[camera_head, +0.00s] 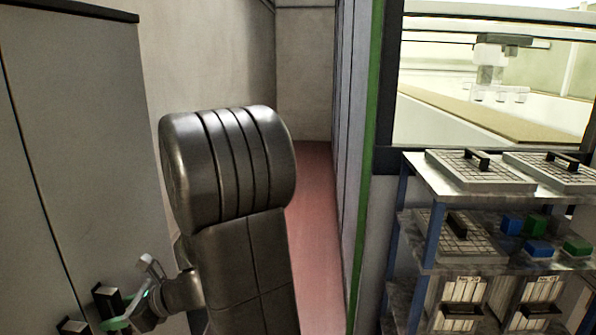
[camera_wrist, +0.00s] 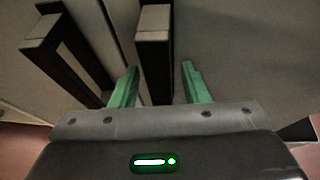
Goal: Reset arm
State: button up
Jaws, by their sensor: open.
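My arm (camera_head: 240,180) stands raised in the middle of the head view, with its wrist low at the left. My gripper (camera_wrist: 158,72) is open, its two green fingers apart in the wrist view. A dark cabinet handle (camera_wrist: 155,50) shows between the fingers in that view; whether they touch it I cannot tell. A second handle (camera_wrist: 48,40) is to the left of the fingers. In the head view my gripper (camera_head: 115,324) is at the lower left by the handles, partly cut off by the frame edge.
A grey cabinet (camera_head: 75,130) fills the left side, close to my gripper. A narrow passage with a reddish floor (camera_head: 315,225) runs ahead. At the right, a metal shelf rack (camera_head: 430,180) holds trays and blue and green blocks below a window (camera_head: 450,80).

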jog(key=shift+d, duration=0.5)
